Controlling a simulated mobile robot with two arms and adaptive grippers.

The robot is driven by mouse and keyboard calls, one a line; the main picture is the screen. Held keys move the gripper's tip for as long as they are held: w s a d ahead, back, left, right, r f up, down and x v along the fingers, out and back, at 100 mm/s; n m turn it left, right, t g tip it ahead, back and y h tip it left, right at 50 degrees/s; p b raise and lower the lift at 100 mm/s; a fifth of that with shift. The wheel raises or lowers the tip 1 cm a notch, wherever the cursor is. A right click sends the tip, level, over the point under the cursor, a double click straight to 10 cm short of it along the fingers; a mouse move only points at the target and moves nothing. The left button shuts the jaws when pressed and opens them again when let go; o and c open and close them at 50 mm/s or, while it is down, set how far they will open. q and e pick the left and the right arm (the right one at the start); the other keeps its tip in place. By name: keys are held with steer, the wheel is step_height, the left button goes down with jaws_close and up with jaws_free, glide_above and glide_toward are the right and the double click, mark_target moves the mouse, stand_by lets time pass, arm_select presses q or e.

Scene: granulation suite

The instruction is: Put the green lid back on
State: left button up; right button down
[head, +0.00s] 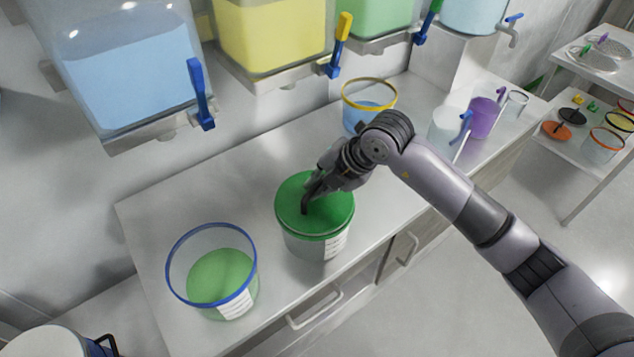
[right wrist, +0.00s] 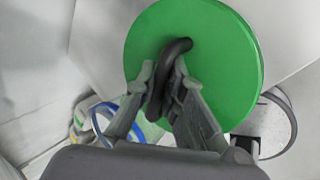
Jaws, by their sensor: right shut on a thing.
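The green lid (head: 318,200) is a flat disc with a dark loop handle. It is over the mouth of a clear container with a green rim and a white label (head: 322,245). I cannot tell whether it rests on the rim or hovers just above. My right gripper (head: 308,203) is shut on the lid's handle. In the right wrist view, the fingers (right wrist: 168,85) pinch the dark handle in front of the green lid (right wrist: 215,50). My left gripper is not in view.
A blue-rimmed tub with green contents (head: 220,275) stands left of the container. A yellow-rimmed tub (head: 370,95) and a purple jug (head: 482,118) stand farther back. Tap-fitted dispensers, including a blue one (head: 130,75), hang above the bench.

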steer(key=shift+f, duration=0.25)
steer(key=c, duration=1.6)
jaws_free()
steer(key=v, duration=1.2)
